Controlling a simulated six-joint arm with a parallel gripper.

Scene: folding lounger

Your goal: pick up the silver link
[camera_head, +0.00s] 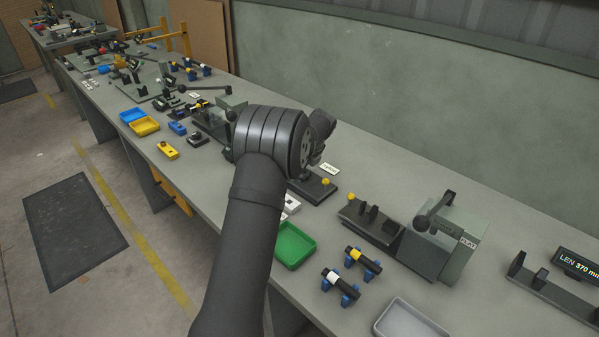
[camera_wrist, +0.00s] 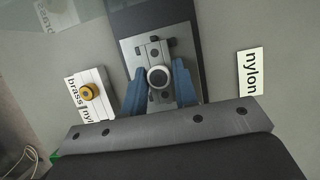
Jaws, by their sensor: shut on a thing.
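The piece is over a light grey plate (camera_wrist: 133,48) with black fittings on a dark base. I cannot tell whether this piece is the silver link or part of it, nor whether it is clear of the plate. In the head view my arm hides the gripper's fingertips and whatever is in them.
On the bench are a green tray (camera_head: 294,246), banded black bars on blue stands (camera_head: 363,260) (camera_head: 340,286), a grey-green lever machine (camera_head: 450,240) and a grey tray (camera_head: 408,322).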

